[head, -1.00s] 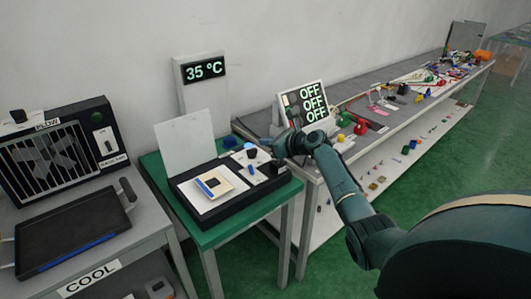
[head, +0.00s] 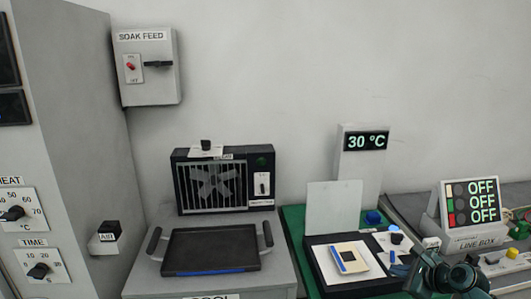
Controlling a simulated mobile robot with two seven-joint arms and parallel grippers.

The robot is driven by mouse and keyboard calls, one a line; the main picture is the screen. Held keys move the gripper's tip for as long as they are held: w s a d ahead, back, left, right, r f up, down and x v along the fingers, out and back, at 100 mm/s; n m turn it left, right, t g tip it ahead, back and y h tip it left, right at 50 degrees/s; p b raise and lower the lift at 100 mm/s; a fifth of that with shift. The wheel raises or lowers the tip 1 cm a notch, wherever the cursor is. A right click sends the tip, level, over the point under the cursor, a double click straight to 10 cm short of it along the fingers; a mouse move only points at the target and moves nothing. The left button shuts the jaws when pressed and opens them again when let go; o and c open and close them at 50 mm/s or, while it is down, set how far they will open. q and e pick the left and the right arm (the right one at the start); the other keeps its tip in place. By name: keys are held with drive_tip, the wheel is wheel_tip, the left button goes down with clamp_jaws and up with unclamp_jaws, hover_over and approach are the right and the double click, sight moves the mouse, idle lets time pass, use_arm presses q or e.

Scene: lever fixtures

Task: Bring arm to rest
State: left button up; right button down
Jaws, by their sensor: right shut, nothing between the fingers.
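My right gripper (head: 402,268) is low at the right of the head view, at the end of my dark green arm, which comes up from the bottom edge. It appears shut and empty. It shows in front of the right end of a black-framed fixture (head: 318,281) on the green table (head: 292,222); whether it touches the fixture I cannot tell. Behind and right of it stands the line box (head: 478,241), with three lines reading OFF. My left gripper is not in view.
A fan unit (head: 184,189) and a black tray (head: 210,249) with two handles stand on the grey table at centre. A display (head: 366,141) reads 30 °C. A soak feed box (head: 147,85) hangs on the wall. A cabinet with HEAT and TIME knobs (head: 38,271) stands left.

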drive_tip(key=s+a+f+n+g, duration=0.3)
drive_tip(key=s+a+f+n, duration=0.45)
drive_tip(key=s+n, duration=0.2)
drive_tip(key=s+a+r+n+g+h, duration=0.1)
drive_tip(key=s+a+n, duration=0.3)
drive_tip(key=s, duration=0.5)
drive_tip(key=s+a+r+n+g+h, duration=0.1)
drive_tip(key=s+a+n+h, duration=0.1)
drive_tip(key=s+n, duration=0.6)
drive_tip(key=s+a+r+n+g+h, duration=0.1)
drive_tip(key=s+a+r+n, duration=0.2)
drive_tip(key=s, duration=0.7)
drive_tip(key=w+a+f+n+t+y, duration=0.1)
drive_tip(key=w+a+f+t, duration=0.1)
drive_tip(key=f, duration=0.3)
drive_tip(key=w+a+f+n+t+y, duration=0.1)
drive_tip(key=w+a+f+t, duration=0.2)
drive_tip(key=f, duration=0.3)
drive_tip(key=shift+a+f+t+y, duration=0.15)
drive_tip(key=shift+f+t+y, duration=0.15)
drive_tip(key=shift+y, duration=0.1)
